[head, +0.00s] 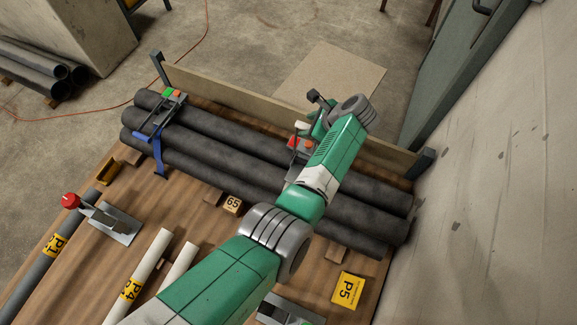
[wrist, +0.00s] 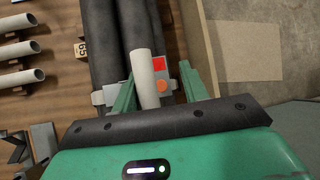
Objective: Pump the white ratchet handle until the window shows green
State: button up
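The white ratchet handle (wrist: 146,78) is a white cylinder at the middle of the wrist view; its end also shows in the head view (head: 302,126). The grey ratchet body (wrist: 172,72) sits on the dark pipes, with a square red window (wrist: 159,64) and a round orange button (wrist: 162,86). My gripper (wrist: 158,78) is open, its green fingers on either side of the handle. The left finger is close to the handle; a gap shows at the right finger. I cannot tell whether either touches. In the head view my arm partly hides the ratchet.
A second ratchet (head: 160,118) with a blue strap and a green window is at the pipes' left end. A wooden board (head: 235,90) runs behind the dark pipes (head: 230,150). A wall (head: 500,190) stands close on the right. White pipes (head: 150,262) lie in front.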

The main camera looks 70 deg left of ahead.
jog(key=r+p, duration=0.1)
jog(key=p, duration=0.1)
jog(key=shift+s+d+p, duration=0.35)
jog(key=shift+p, duration=0.05)
jog(key=s+d+p, duration=0.1)
jog(key=p, duration=0.2)
jog(key=shift+s+d+f, duration=0.1)
jog(key=shift+s+d, duration=0.15)
jog(key=shift+d, duration=0.05)
